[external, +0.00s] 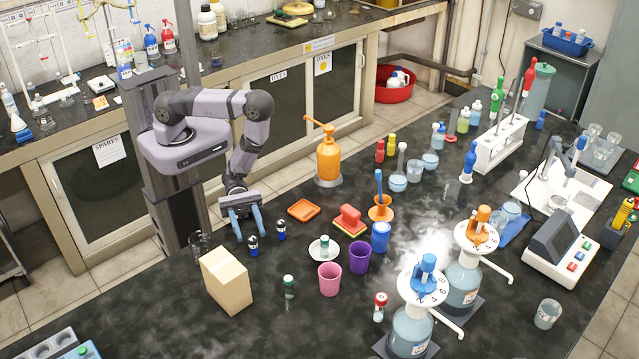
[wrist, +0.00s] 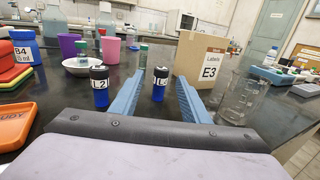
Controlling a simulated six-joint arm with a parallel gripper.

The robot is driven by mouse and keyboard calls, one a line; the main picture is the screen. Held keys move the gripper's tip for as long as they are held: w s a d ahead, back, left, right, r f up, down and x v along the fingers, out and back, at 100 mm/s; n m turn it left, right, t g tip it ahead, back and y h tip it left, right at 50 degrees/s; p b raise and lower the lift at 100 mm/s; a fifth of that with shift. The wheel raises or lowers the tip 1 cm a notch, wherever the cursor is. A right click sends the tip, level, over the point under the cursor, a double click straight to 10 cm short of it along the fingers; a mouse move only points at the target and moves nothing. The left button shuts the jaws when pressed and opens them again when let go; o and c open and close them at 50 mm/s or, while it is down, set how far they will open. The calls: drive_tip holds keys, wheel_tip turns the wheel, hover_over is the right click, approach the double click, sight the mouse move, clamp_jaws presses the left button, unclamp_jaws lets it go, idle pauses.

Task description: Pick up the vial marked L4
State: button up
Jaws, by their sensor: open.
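Two small dark-blue vials with black caps stand upright on the black bench. One vial, marked L2 (wrist: 99,87), is left of my fingers in the wrist view; in the external view it is the right one (external: 281,230). The other vial (wrist: 160,83) stands ahead between the lines of my two blue fingers; its label starts with L, but I cannot read the second character surely. It also shows in the external view (external: 253,246). My gripper (wrist: 161,84) is open and empty, low over the bench, its fingertips (external: 250,236) close to this vial.
The cardboard box marked E3 (wrist: 200,58) stands just beyond and right of my fingers, with glass beakers (wrist: 240,98) nearer right. A white dish (wrist: 82,66), a purple cup (wrist: 70,45) and a pink cup (wrist: 110,49) stand behind L2. An orange tray (external: 304,210) lies left of L2 in the wrist view.

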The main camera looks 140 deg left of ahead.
sight(252, 238)
drive_tip(key=shift+w+d+r+p, duration=0.2)
drive_tip(key=shift+w+d+p, duration=0.15)
drive_tip(key=shift+w+p, duration=0.25)
drive_tip(key=p+x, duration=0.1)
drive_tip(key=x, duration=0.1)
drive_tip(key=shift+w+d, duration=0.2)
drive_tip(key=shift+w, duration=0.15)
drive_tip(key=shift+w+d+f+p, duration=0.15)
drive_tip(key=shift+w+f+p, duration=0.05)
drive_tip(key=shift+w+p, duration=0.25)
clamp_jaws()
drive_tip(key=shift+r, duration=0.2)
